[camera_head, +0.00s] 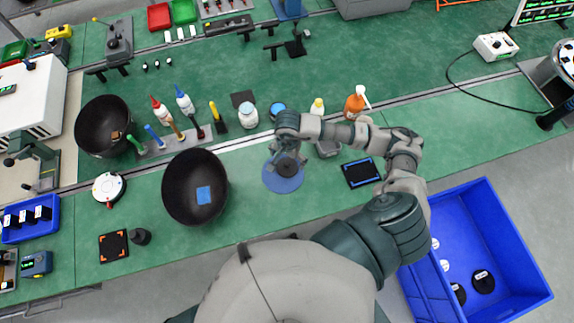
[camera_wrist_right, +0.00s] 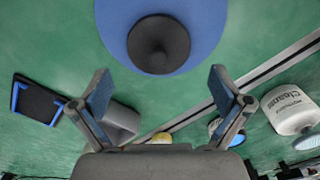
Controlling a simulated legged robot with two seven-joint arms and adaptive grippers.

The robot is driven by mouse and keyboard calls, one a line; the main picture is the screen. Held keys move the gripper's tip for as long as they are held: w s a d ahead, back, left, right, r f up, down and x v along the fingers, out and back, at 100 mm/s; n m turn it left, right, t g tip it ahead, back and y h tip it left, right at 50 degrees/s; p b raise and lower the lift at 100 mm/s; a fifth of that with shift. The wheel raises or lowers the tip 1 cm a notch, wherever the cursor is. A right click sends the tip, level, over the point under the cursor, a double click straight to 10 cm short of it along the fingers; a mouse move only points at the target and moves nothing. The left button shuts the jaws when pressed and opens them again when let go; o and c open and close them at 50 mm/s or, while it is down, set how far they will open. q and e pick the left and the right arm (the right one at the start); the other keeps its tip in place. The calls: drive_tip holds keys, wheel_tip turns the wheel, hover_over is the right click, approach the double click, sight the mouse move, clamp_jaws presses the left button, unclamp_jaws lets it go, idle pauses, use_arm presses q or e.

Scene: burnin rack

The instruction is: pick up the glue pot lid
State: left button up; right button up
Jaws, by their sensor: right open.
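A dark round lid with a raised knob (camera_wrist_right: 158,45), which looks like the glue pot lid, lies on a round blue mat (camera_wrist_right: 205,25). In the head view the dark lid (camera_head: 288,168) shows on the blue mat (camera_head: 283,185), partly hidden by my right gripper (camera_head: 288,153). In the right wrist view my right gripper (camera_wrist_right: 160,88) is open, its two blue-padded fingers spread apart with nothing between them. The lid appears ahead of the fingertips and centred between them, apart from them. My left gripper is not in view.
A black bowl (camera_head: 178,190) stands left of the mat, with another (camera_head: 95,140) farther left. Bottles and a white jar (camera_head: 248,116) stand behind. A grey block (camera_head: 328,149) and a blue-edged black tray (camera_head: 361,184) lie to the right. A blue crate (camera_head: 525,262) is at the lower right.

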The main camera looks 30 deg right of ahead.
sight(288, 162)
wheel_tip(288, 162, down, 3)
drive_tip(key=shift+s+r, duration=0.1)
drive_tip(key=shift+r, duration=0.05)
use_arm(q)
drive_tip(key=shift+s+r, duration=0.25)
use_arm(e)
drive_tip(key=shift+d+f, duration=0.1)
drive_tip(key=shift+f, duration=0.4)
drive_tip(key=c, duration=0.9)
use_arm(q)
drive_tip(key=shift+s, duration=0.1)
